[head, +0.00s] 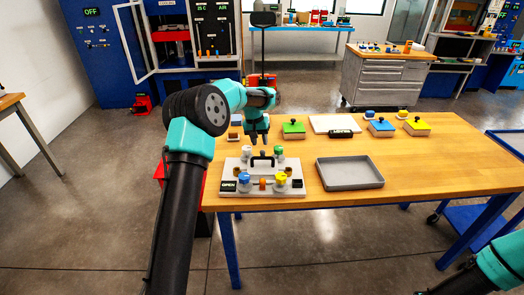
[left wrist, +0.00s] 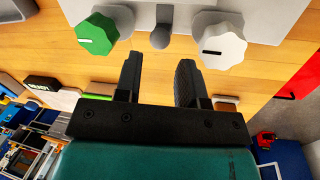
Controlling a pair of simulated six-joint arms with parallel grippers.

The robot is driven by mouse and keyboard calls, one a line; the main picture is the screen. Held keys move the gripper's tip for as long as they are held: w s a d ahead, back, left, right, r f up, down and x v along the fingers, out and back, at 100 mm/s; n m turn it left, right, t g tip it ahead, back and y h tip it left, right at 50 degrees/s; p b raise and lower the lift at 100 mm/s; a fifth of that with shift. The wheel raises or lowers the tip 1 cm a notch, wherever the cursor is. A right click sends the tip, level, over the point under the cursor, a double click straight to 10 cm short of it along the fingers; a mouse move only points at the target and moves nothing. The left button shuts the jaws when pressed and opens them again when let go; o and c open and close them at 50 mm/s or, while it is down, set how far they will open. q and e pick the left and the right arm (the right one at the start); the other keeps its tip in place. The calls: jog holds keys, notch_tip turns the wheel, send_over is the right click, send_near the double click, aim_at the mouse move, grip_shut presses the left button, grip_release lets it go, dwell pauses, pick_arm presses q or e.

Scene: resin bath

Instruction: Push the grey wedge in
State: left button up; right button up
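A light grey fixture plate (head: 230,189) lies at the left of the wooden table, with a black handle (head: 262,160) in its middle. Green (left wrist: 97,34) and white (left wrist: 219,39) knobs stand at its far edge in the left wrist view. Between them is a small dark grey rounded piece (left wrist: 160,37), apparently the grey wedge; its full shape is unclear. My left gripper (head: 259,139) points down just beyond that edge. In the left wrist view its fingers (left wrist: 160,66) are apart and empty, with the grey piece ahead of the gap. My right gripper is out of view.
Blue (head: 244,178) and yellow (head: 281,178) knobs sit at the plate's near edge, beside an "OPEN" display (head: 229,186). A grey tray (head: 349,174) stands to the right. Green (head: 293,129), blue and yellow blocks stand farther back. The table's right front is clear.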

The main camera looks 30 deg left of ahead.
aim_at(263, 154)
pick_arm(q)
jog(key=f, duration=0.2)
jog(key=d+f, duration=0.1)
jog(key=f, duration=0.2)
jog(key=shift+w, duration=0.15)
jog(key=shift+c, duration=0.5)
grip_shut()
